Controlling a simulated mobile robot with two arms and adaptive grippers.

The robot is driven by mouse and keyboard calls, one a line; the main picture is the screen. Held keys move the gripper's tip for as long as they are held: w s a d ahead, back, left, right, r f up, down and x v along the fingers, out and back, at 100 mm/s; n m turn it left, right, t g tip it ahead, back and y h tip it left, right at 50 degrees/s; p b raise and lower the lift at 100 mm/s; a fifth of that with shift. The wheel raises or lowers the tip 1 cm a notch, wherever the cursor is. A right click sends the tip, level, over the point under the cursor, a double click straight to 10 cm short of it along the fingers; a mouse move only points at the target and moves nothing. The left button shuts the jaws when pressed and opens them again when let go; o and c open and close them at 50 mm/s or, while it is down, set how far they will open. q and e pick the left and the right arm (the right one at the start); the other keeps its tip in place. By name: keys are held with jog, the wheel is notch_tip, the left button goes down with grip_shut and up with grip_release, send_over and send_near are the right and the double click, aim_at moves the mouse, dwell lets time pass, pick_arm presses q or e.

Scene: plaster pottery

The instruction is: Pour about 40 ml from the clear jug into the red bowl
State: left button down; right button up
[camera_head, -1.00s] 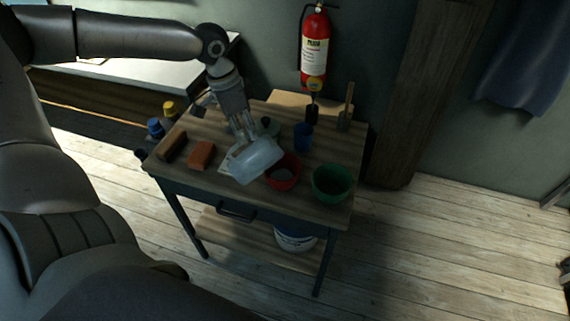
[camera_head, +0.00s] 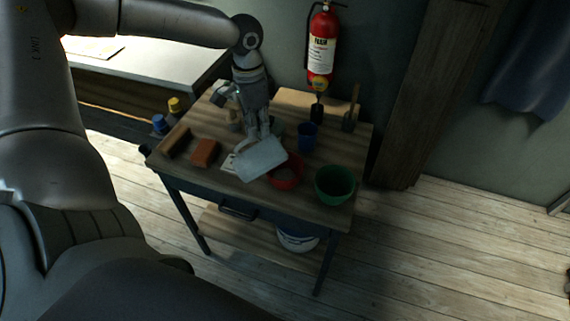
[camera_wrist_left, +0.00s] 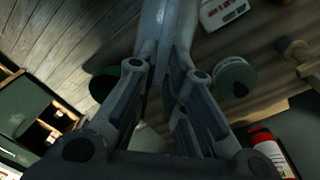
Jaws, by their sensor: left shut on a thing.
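My left gripper (camera_head: 262,136) is shut on the clear jug (camera_head: 262,160), which looks pale and translucent. The jug is held tilted above the table, beside and partly over the left side of the red bowl (camera_head: 290,184). It hides part of the bowl's rim and inside. I cannot make out a stream or the liquid level. In the left wrist view the gripper's fingers (camera_wrist_left: 160,88) fill the middle, with a pale grey surface beyond them, probably the jug. My right gripper is not in view.
On the table (camera_head: 230,192) a green bowl (camera_head: 335,186) stands right of the red bowl, with a blue cup (camera_head: 307,137) behind. Orange-brown (camera_head: 205,152) and dark brown (camera_head: 175,142) blocks lie left. A fire extinguisher (camera_head: 321,50) hangs on the wall behind.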

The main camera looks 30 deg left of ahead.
pick_arm(q)
jog(key=shift+s, duration=0.1)
jog(key=shift+s+a, duration=0.2)
jog(key=shift+s, duration=0.1)
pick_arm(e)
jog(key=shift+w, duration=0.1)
pick_arm(q)
jog(key=shift+s+a, duration=0.35)
jog(key=shift+s, duration=0.2)
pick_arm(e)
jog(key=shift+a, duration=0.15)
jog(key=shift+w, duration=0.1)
pick_arm(q)
jog(key=shift+w+d+g+y, duration=0.1)
jog(key=shift+w+g+y, duration=0.05)
jog(key=shift+g+y, duration=0.2)
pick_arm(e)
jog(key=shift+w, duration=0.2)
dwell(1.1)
